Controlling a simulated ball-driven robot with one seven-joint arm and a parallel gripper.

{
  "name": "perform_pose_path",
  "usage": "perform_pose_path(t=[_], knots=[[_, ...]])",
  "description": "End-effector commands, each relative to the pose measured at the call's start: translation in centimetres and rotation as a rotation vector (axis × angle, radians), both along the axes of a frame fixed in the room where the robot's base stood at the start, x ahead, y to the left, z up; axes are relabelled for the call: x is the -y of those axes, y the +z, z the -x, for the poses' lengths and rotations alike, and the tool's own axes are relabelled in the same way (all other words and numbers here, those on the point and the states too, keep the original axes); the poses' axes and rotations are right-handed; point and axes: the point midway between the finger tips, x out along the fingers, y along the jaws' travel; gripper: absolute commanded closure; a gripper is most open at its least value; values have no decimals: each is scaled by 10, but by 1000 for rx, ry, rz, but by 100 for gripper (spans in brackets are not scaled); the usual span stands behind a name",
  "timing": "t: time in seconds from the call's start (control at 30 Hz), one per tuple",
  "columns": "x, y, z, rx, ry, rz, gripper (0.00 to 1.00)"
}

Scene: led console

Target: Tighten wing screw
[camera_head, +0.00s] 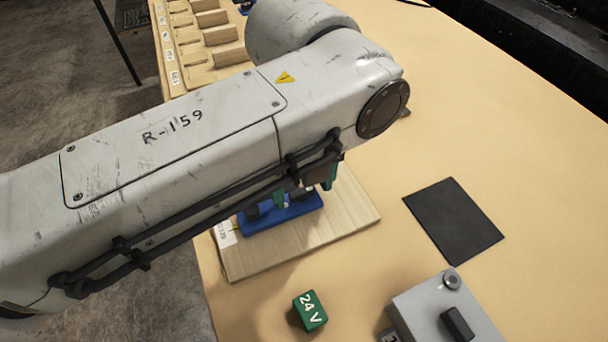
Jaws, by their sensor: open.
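A blue block (290,212) sits on a pale wooden board (345,222), partly covered by my arm. A small dark knob-like part (252,212) stands on its left end; I cannot tell whether it is the wing screw. My gripper (306,188) shows only in part below my arm, with green finger-like parts at or just above the block. It is open. I cannot tell whether it touches anything. No clear wing screw shows; the area between the fingers is mostly hidden.
A green "24 V" block (310,311) lies in front of the board. A grey box (445,310) with a dark switch and round button stands at the front right. A black mat (453,221) lies on the right. A wooden rack (205,45) stands at the back left. The table right of my arm is mostly clear.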

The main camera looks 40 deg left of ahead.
Motion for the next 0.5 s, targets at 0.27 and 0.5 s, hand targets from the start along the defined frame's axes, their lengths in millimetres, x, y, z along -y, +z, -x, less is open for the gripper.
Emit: perform_pose_path(t=[0.27,0.5], knots=[[0,0,0,0,0,0,42],[0,0,0,0,0,0,65]])
